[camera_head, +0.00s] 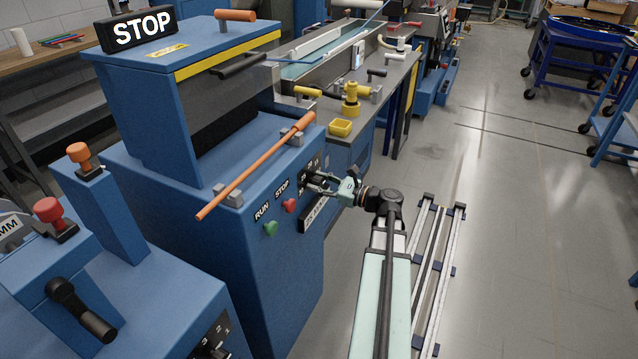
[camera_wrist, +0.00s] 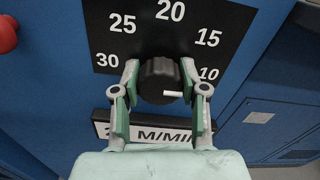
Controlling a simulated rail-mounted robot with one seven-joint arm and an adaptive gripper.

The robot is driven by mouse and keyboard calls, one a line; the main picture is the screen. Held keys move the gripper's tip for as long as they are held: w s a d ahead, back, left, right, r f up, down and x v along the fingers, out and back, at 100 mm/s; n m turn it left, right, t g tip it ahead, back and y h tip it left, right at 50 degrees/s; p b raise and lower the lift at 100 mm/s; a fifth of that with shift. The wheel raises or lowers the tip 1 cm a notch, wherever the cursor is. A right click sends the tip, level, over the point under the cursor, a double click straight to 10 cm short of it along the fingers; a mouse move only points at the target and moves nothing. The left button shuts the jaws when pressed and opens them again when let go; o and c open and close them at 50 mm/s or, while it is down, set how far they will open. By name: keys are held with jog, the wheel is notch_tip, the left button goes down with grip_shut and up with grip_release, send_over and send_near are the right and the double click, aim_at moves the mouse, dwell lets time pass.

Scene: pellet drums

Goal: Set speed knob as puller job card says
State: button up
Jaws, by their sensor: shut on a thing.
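The speed knob (camera_wrist: 158,78) is black and round, with a white pointer line, in the middle of a black dial (camera_wrist: 170,35) marked 30, 25, 20, 15, 10 from left over the top to right. The line points right, toward the 10 side and a little below that number. My gripper (camera_wrist: 160,82) is shut on the knob, one finger on each side; the fingers hide part of the dial's lower half. A white plate reading M/MIN (camera_wrist: 160,132) lies below, partly covered by the fingers. In the head view my gripper (camera_head: 324,184) is at the blue machine's front panel. I cannot make out a job card.
Left of the dial on the blue machine (camera_head: 270,300) are a green RUN button (camera_head: 271,228) and a red STOP button (camera_head: 290,205). An orange bar (camera_head: 257,165) runs above the panel. A lit STOP sign (camera_head: 142,27) stands on top.

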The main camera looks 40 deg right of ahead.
jog(key=shift+n, duration=0.4)
jog(key=n+b, duration=0.2)
jog(key=shift+f+n, duration=0.15)
jog(key=shift+n, duration=0.15)
jog(key=n+b, duration=0.2)
jog(key=n, duration=0.1)
jog(key=shift+n, duration=0.3)
jog(key=n+b, duration=0.5)
jog(key=n, duration=0.1)
jog(key=shift+a+f+b, duration=0.1)
jog(key=shift+b, duration=0.25)
jog(key=n+b, duration=0.6)
jog(key=n, duration=0.1)
jog(key=shift+f+n+b, duration=0.1)
jog(key=shift+n+b, duration=0.2)
jog(key=shift+b, duration=0.05)
jog(key=n+b, duration=0.3)
jog(key=shift+n+b, duration=1.25)
jog(key=shift+n, duration=0.25)
jog(key=shift+r, duration=0.2)
